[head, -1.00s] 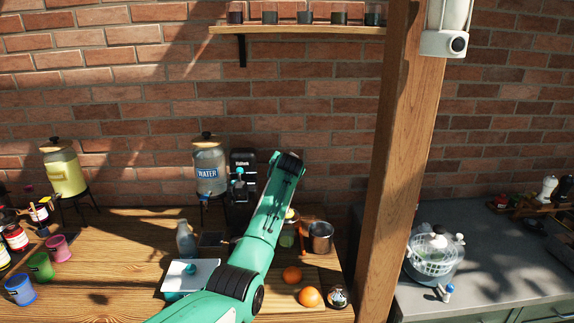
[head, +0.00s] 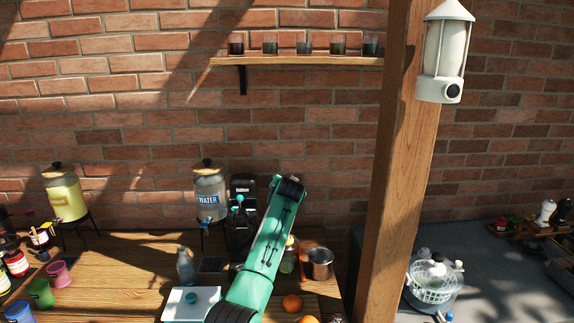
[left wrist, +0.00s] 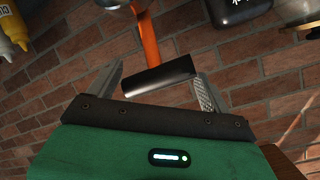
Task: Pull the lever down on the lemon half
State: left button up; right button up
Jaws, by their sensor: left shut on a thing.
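The lever (left wrist: 150,38) is an orange bar with a black cylindrical grip (left wrist: 160,75) across its end, seen in the left wrist view. My left gripper (left wrist: 157,73) has one finger at each end of this grip and is shut on it. In the head view my green left arm reaches up over the table and hides the left gripper and most of the press. Part of an orange-brown frame (head: 304,248) shows to the right of the arm. I cannot see the lemon half. My right gripper is in neither view.
A wooden post (head: 403,150) rises to the right.

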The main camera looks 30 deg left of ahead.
pick_arm(q)
jog(key=shift+s+d+r+p, duration=0.15)
jog(key=shift+s+r+p, duration=0.15)
jog(key=shift+r+p, duration=0.35)
jog(key=shift+s+d+r+p, duration=0.1)
jog(key=shift+s+r+p, duration=0.3)
jog(key=shift+r, duration=0.4)
jog(key=shift+s+d+r+p, duration=0.15)
jog(key=shift+s+r+p, duration=0.05)
jog(key=shift+r+p, duration=0.45)
jog(key=s+d+r+p, duration=0.1)
jog(key=s+d+r, duration=0.1)
jog(key=s+r, duration=0.2)
jog(key=shift+r, duration=0.8)
jog(key=shift+s+d, duration=0.1)
jog(key=shift+s, duration=0.05)
jog(key=b+v, duration=0.6)
jog(key=v, duration=0.7)
jog(key=shift+s+d, duration=0.25)
jog(key=shift+s, duration=0.05)
